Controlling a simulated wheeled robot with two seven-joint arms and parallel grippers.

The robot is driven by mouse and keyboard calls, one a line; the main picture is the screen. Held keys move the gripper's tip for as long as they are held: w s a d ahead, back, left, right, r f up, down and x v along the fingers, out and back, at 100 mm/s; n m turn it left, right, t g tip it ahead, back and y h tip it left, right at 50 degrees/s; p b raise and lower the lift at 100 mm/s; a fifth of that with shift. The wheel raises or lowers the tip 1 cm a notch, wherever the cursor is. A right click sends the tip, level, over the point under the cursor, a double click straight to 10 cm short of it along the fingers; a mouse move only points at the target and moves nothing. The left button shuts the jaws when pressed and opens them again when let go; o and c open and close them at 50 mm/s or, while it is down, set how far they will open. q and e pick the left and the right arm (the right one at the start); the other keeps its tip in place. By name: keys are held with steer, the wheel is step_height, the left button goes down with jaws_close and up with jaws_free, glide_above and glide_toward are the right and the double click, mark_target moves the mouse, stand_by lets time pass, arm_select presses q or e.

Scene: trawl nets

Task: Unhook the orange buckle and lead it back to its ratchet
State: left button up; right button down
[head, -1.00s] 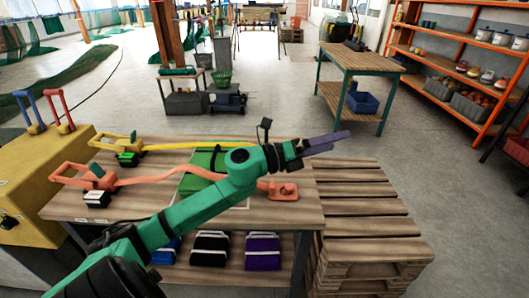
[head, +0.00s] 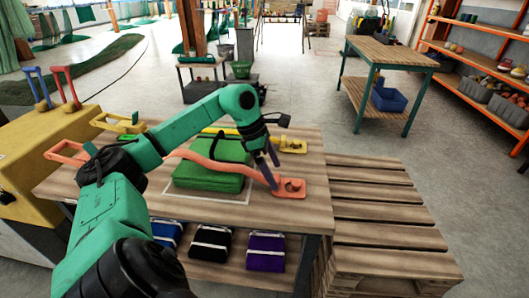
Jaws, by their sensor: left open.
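The orange buckle (head: 290,188) lies flat at the right front of the workbench, with a dark detail in its opening that is too small to make out. Its orange strap (head: 210,160) runs left across the green bag. The orange ratchet (head: 68,153) is at the bench's left side, its body mostly hidden behind my left arm. My left gripper (head: 274,175) is open, with its purple fingers pointing down just left of the orange buckle, by the strap's end. Whether they touch the strap or buckle I cannot tell. My right gripper is not in view.
The green bag (head: 207,177) lies mid-bench. A yellow buckle (head: 293,146) lies behind the orange one, and a yellow ratchet (head: 120,122) at the back left. A yellow case (head: 40,140) stands left; a pallet stack (head: 375,205) adjoins the bench on the right.

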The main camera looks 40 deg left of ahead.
mark_target(277, 177)
arm_select(q)
steer(key=shift+x, duration=1.95)
steer(key=c, duration=1.2)
steer(key=shift+o, duration=0.2)
steer(key=shift+w+d+r+p, duration=0.15)
steer(key=shift+w+d+p, duration=0.1)
steer(key=shift+p, duration=0.3)
steer(key=shift+d, duration=0.15)
steer(key=shift+r+p, duration=0.5)
steer(key=shift+r+p, duration=2)
steer(key=shift+r, duration=0.5)
